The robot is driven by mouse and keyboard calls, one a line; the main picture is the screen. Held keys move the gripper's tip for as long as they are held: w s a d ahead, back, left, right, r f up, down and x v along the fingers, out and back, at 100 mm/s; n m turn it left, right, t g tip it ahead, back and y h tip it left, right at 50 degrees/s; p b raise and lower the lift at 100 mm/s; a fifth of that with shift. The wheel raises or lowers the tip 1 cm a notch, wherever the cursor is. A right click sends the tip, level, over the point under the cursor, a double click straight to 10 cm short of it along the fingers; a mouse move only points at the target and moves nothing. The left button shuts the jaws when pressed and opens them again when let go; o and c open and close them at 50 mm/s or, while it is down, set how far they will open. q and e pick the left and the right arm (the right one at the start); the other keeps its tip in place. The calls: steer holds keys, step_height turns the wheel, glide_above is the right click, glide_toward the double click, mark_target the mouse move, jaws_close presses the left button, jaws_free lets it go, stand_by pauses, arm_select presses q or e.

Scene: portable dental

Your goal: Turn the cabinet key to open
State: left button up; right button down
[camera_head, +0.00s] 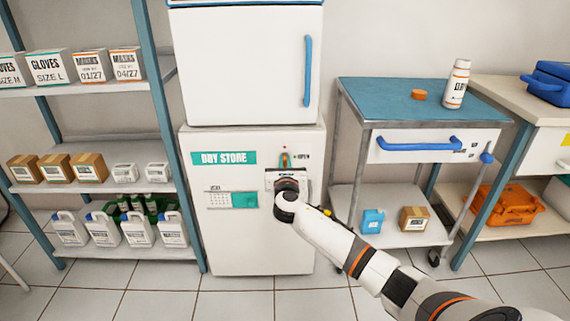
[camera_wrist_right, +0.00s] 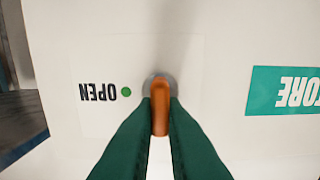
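The white cabinet (camera_head: 245,250) labelled "DRY STORE" stands in the middle of the head view with its door closed. Its orange key (camera_head: 285,160) sits in a round metal lock at the upper right of the door, beside the "OPEN" mark and green dot. The key (camera_wrist_right: 160,110) also shows in the right wrist view, upright in that picture and in line with the lock, not toward the dot. My right gripper (camera_wrist_right: 160,112) has its two green fingers against both sides of the key, with no visible gap. My left gripper is not in view.
A white upper unit (camera_head: 245,65) with a blue handle rests above the cabinet. A shelf rack (camera_head: 160,100) with boxes and bottles stands at left. A blue-topped cart (camera_head: 390,95) stands at right. The floor in front is clear apart from my right arm.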

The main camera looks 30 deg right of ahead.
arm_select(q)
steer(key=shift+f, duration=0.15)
arm_select(e)
steer(key=shift+m, duration=0.4)
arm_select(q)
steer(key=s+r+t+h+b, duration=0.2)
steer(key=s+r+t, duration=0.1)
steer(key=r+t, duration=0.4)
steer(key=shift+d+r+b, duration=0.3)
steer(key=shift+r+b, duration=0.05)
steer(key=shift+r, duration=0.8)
arm_select(e)
steer(key=shift+s+d+f+m, duration=0.1)
steer(key=shift+f+m, duration=0.05)
steer(key=shift+m, duration=2.7)
steer(key=shift+s+d+f+m, duration=0.1)
steer(key=shift+f+m, duration=0.05)
steer(key=shift+m, duration=2.75)
steer(key=shift+s+d+f+m, duration=0.1)
steer(key=shift+f+m, duration=0.05)
steer(key=shift+m, duration=2.7)
steer(key=c, duration=1.5)
jaws_free()
